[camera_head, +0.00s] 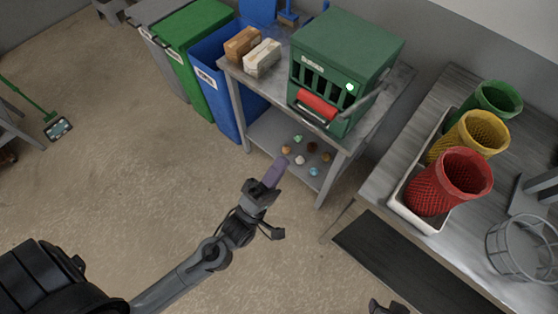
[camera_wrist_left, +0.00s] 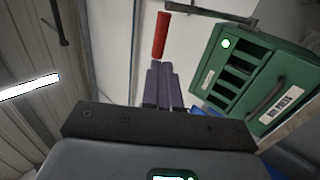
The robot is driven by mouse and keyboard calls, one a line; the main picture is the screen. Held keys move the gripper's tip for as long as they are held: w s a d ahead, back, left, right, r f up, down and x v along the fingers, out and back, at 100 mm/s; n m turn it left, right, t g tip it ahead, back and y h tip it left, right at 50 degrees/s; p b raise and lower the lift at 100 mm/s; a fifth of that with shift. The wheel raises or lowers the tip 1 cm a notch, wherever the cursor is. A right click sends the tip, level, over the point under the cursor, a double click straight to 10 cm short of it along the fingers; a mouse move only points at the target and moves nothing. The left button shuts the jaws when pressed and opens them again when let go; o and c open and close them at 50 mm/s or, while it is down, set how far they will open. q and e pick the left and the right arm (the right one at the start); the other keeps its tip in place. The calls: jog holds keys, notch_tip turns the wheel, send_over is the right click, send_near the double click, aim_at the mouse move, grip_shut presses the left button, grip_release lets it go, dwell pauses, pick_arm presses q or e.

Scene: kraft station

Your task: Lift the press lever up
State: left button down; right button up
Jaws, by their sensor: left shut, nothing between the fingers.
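The green press (camera_head: 345,50) stands on the grey worktable at the upper middle. Its lever has a red grip (camera_head: 317,106), seen across the lower front of the press, and a grey arm (camera_head: 372,92) along the right side. In the left wrist view the red grip (camera_wrist_left: 161,36) shows beyond the fingertips, and the press (camera_wrist_left: 248,75) is at the right. My left gripper (camera_head: 275,172) is shut and empty, in front of and below the press, apart from the grip. Its purple fingers (camera_wrist_left: 160,84) are together. A dark part at the bottom edge may be my right gripper (camera_head: 388,308).
Two small bales, brown (camera_head: 243,44) and pale (camera_head: 262,58), sit beside the press. Several crumpled pieces lie on the lower shelf (camera_head: 262,128). Green and blue bins (camera_head: 215,85) stand left. A right-hand table holds red (camera_head: 450,180), yellow and green baskets. Open floor lies left.

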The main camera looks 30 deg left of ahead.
pick_arm(q)
jog(key=x, duration=1.1)
jog(key=shift+w+r+p, duration=0.2)
jog(key=shift+w+p, duration=0.1)
jog(key=shift+p, duration=0.05)
